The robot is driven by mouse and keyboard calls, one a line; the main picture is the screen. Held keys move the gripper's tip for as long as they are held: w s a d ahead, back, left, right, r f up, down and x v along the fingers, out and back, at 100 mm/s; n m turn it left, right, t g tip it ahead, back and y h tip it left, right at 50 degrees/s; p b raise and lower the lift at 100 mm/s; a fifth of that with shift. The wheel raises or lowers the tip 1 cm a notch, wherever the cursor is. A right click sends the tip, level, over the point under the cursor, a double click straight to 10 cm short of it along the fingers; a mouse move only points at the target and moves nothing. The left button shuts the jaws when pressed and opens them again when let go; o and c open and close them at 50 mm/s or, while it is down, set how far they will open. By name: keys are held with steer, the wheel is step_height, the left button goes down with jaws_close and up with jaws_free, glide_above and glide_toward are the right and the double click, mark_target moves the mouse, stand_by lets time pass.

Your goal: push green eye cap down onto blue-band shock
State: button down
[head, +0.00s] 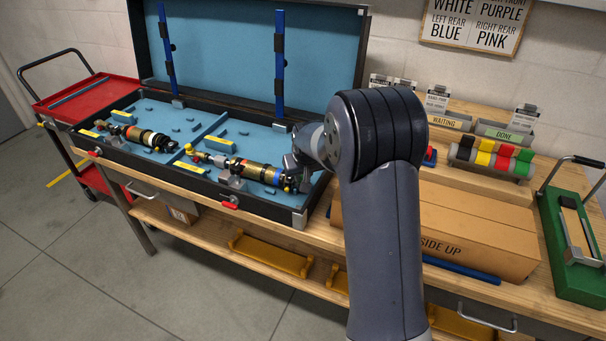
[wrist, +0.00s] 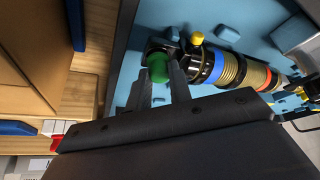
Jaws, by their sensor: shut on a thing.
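The blue-band shock (head: 255,172) lies in the right half of the open blue-lined case, its blue band toward my gripper. In the wrist view the shock (wrist: 232,71) runs right from its dark end, with a yellow knob beside that end. The green eye cap (wrist: 158,68) is at the dark end of the shock. My gripper (wrist: 160,77) is shut on the green cap, a finger on either side. Whether the cap is fully seated is not clear. In the head view my gripper (head: 296,180) is at the shock's right end, partly hidden by my arm.
A second shock (head: 140,135) with a red band lies in the case's left half. The case's front wall (head: 200,184) is close. Colored caps (head: 490,155) sit on a rack at right, near a cardboard box (head: 470,235) and a green press (head: 575,240).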

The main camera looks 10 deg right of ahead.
steer(key=shift+f, duration=0.25)
steer(key=c, duration=1.2)
jaws_free()
steer(key=v, duration=1.1)
steer(key=shift+b, duration=0.4)
steer(key=shift+f, duration=0.1)
